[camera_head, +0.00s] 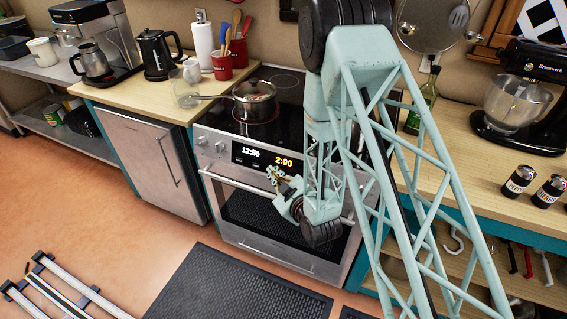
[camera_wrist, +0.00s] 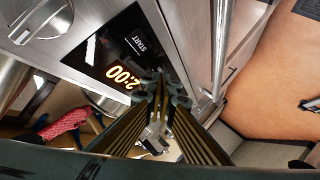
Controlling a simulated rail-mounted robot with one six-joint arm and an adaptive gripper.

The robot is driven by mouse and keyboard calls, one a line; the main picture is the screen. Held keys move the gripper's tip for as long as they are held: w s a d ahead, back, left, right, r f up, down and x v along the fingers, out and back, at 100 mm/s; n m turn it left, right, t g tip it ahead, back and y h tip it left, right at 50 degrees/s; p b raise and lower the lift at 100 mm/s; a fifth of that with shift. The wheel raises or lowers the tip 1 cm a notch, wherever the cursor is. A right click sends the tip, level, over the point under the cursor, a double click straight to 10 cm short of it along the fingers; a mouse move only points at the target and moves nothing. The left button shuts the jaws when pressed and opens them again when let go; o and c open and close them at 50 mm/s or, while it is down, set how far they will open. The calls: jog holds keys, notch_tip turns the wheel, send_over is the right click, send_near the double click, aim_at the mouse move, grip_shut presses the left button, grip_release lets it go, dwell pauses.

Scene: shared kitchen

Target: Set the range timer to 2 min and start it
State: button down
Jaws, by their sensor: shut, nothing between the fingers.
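The range (camera_head: 285,220) has a black control display (camera_head: 262,158) on its front. It reads 12:50 in white and 2:00 in amber. In the wrist view the amber 2:00 (camera_wrist: 122,76) appears rotated, with a START button (camera_wrist: 138,43) beside it on the black panel. My gripper (camera_head: 273,173) is in front of the range, just below the display. In the wrist view my gripper (camera_wrist: 160,85) is shut and empty, its tips overlapping the panel edge near the digits and apart from START in the picture. I cannot tell whether the tips touch the panel.
A knob (camera_wrist: 42,22) shows beside the display in the wrist view. The oven handle (camera_head: 235,188) runs below my gripper. A pot (camera_head: 255,100) sits on the cooktop. Counters flank the range, with a kettle (camera_head: 157,55) left and a mixer (camera_head: 520,95) right.

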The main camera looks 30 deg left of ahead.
jog(key=shift+s+b, duration=0.4)
jog(key=shift+b, duration=0.1)
jog(key=shift+s+d+r, duration=0.1)
jog(key=shift+s+r, duration=0.05)
jog(key=shift+s, duration=0.05)
dwell(0.4)
jog(key=shift+s+d+r+b, duration=0.1)
jog(key=shift+s+r+b, duration=0.25)
jog(key=shift+s, duration=0.55)
jog(key=shift+s+d+r+b, duration=0.15)
jog(key=shift+s+r+b, duration=0.15)
jog(key=shift+s, duration=0.55)
jog(key=shift+s+d+r+b, duration=0.1)
jog(key=shift+s+r+b, duration=0.25)
jog(key=shift+s, duration=0.55)
jog(key=shift+w+d, duration=0.1)
